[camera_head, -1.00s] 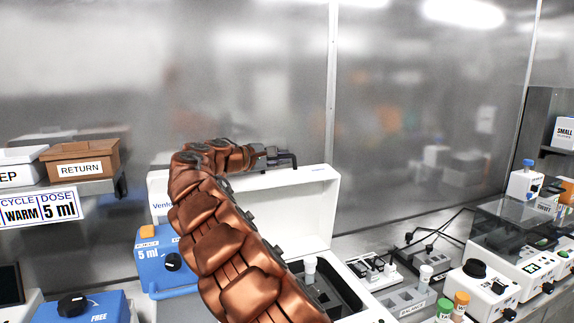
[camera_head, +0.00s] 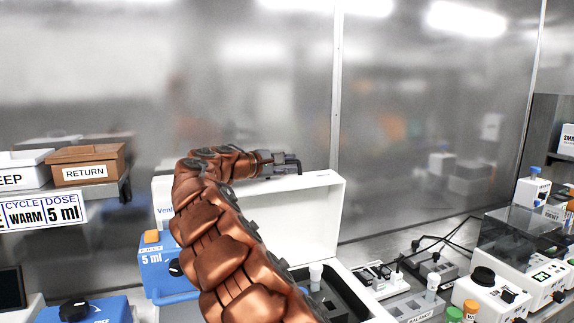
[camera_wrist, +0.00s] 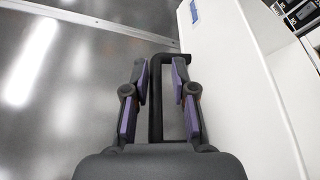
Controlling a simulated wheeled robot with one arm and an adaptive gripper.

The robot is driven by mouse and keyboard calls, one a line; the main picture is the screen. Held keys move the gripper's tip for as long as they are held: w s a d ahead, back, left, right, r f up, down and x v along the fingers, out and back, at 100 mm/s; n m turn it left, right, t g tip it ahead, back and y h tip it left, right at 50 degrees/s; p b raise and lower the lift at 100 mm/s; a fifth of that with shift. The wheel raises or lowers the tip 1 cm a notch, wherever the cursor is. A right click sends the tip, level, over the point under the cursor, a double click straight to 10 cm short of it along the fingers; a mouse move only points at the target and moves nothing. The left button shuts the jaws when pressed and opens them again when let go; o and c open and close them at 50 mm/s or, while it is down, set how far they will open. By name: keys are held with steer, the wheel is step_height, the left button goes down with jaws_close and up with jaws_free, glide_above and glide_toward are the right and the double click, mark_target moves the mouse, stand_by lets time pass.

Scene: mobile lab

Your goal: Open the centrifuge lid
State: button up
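The white centrifuge lid (camera_head: 318,210) stands raised at the back of the centrifuge (camera_head: 350,295) in the head view. Its open front shows a dark interior (camera_head: 335,298), partly hidden behind my arm. My gripper (camera_head: 285,164) is at the top edge of the lid. In the wrist view my gripper (camera_wrist: 161,95) has its purple-padded fingers spread apart, with a black bent handle bar (camera_wrist: 156,100) between them. Gaps show between the pads and the bar. The white lid also shows in the wrist view (camera_wrist: 225,80), to the right of the fingers.
A blue 5 ml device (camera_head: 155,270) stands left of the centrifuge. A shelf with a brown RETURN box (camera_head: 87,165) is farther left. Racks, a balance block (camera_head: 412,310) and white devices (camera_head: 490,292) crowd the right. A metal wall (camera_head: 250,80) rises behind the lid.

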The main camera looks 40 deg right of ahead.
steer(key=r, duration=0.2)
glide_above(254, 189)
steer(key=shift+w+f, duration=0.1)
stand_by(0.3)
stand_by(0.4)
